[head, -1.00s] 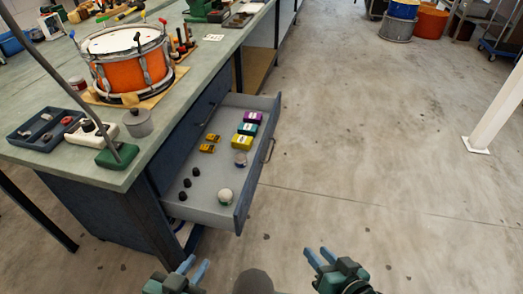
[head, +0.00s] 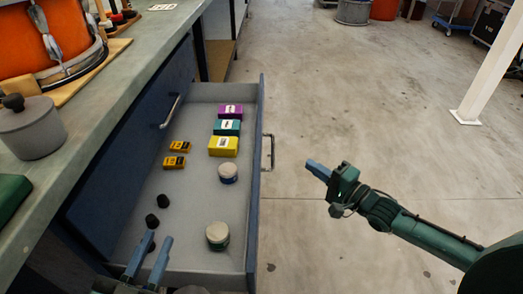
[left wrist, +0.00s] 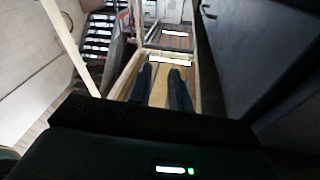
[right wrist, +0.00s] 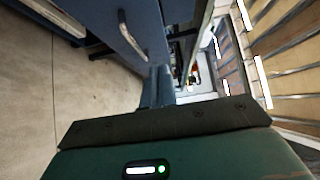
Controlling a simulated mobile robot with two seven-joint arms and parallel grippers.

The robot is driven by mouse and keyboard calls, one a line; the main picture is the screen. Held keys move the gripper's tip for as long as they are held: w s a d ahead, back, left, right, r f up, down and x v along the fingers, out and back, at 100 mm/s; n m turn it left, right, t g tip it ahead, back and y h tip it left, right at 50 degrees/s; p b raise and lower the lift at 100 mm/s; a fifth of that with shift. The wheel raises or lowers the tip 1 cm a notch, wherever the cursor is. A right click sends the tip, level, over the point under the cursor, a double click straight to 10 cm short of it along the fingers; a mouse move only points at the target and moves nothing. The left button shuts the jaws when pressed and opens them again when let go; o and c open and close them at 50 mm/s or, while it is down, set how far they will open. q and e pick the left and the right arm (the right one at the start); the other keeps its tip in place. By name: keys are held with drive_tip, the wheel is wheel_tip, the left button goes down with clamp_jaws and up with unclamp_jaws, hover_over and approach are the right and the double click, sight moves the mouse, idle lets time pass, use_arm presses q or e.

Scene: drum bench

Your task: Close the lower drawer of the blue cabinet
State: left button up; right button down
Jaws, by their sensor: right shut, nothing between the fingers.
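The blue cabinet's lower drawer (head: 257,215) stands pulled out in the head view, grey inside, with a bar handle (head: 270,152) on its front. Above it, the upper drawer is shut, with its own handle (head: 170,112). My right gripper (head: 312,166) is shut and empty, to the right of the open drawer's front and apart from it; in the right wrist view a blue front with a handle (right wrist: 130,38) shows ahead of its fingers. My left gripper (head: 150,258) has its fingers apart and empty, appearing over the drawer's near left part in the head view.
The drawer holds a purple, a teal and a yellow box (head: 223,147), small orange items (head: 176,155), two round containers (head: 217,235) and black knobs. The worktop (head: 90,120) carries an orange drum (head: 45,40) and a grey pot (head: 32,127).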

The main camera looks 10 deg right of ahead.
drive_tip(key=b, duration=0.4)
approach(272, 148)
wheel_tip(272, 148, up, 4)
drive_tip(key=w+a, duration=0.3)
drive_tip(key=a, duration=0.2)
drive_tip(key=a+b, duration=0.1)
drive_tip(key=shift+w+a+r, duration=0.25)
drive_tip(key=shift+w+r, duration=0.05)
drive_tip(key=shift+w, duration=0.05)
use_arm(q)
drive_tip(key=shift+d+f+n+h, duration=0.1)
drive_tip(key=shift+d+n+h, duration=0.4)
drive_tip(key=shift+n, duration=0.1)
